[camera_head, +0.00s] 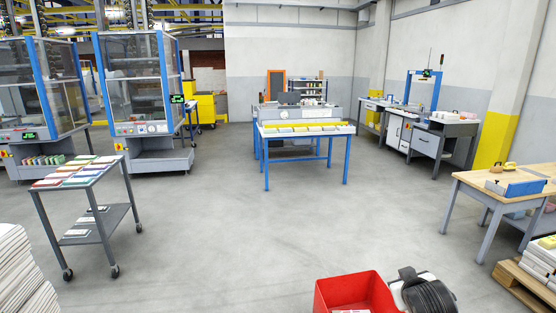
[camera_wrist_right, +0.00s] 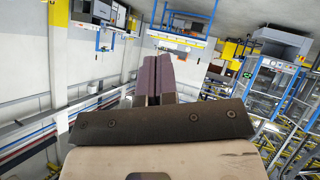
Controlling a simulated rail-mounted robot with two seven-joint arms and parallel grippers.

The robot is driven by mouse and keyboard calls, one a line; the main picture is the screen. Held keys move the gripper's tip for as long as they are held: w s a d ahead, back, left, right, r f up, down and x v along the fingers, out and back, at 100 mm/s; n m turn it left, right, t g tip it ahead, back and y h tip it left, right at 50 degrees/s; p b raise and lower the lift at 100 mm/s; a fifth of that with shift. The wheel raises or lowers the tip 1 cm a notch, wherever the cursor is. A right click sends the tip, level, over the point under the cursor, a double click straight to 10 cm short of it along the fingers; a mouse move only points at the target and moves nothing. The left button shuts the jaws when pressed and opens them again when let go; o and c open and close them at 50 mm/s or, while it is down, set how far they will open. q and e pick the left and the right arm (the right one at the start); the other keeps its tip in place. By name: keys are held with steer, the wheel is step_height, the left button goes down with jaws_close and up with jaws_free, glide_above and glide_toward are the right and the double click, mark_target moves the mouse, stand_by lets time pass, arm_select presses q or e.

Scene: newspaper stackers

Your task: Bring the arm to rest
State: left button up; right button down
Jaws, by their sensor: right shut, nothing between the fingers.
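My right gripper (camera_wrist_right: 158,62) shows in the right wrist view with its two mauve fingers side by side, only a thin dark line between them. It is shut and holds nothing. Around it that view shows the room steeply tilted, with no object at the fingertips. Neither gripper can be made out in the head view. My left gripper is out of view.
A red bin (camera_head: 352,290) stands at the bottom, beside a black and white object (camera_head: 425,293). A grey cart (camera_head: 87,194) is at the left, a blue-legged table (camera_head: 306,134) at the centre back, a wooden workbench (camera_head: 472,180) at the right. The middle floor is clear.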

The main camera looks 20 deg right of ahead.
steer(key=s+a+f+n+y+p, duration=0.2)
steer(key=s+a+f, duration=0.1)
steer(key=s+a, duration=0.55)
steer(key=s+a+f+n+y+p, duration=0.25)
steer(key=s+a, duration=0.35)
steer(key=a, duration=0.5)
steer(key=s+a+f+g+y+p, duration=0.1)
steer(key=s+a+f+g+p, duration=0.15)
steer(key=s+f, duration=0.55)
steer(key=s+a+f+g+y+p, duration=0.1)
steer(key=s+a+f+g, duration=0.2)
steer(key=s, duration=0.8)
step_height(320, 180, up, 38)
steer(key=p, duration=3.8)
steer(key=shift+d+f+m, duration=0.15)
steer(key=shift+d+m, duration=0.1)
steer(key=shift+m, duration=0.2)
steer(key=shift+w, duration=0.1)
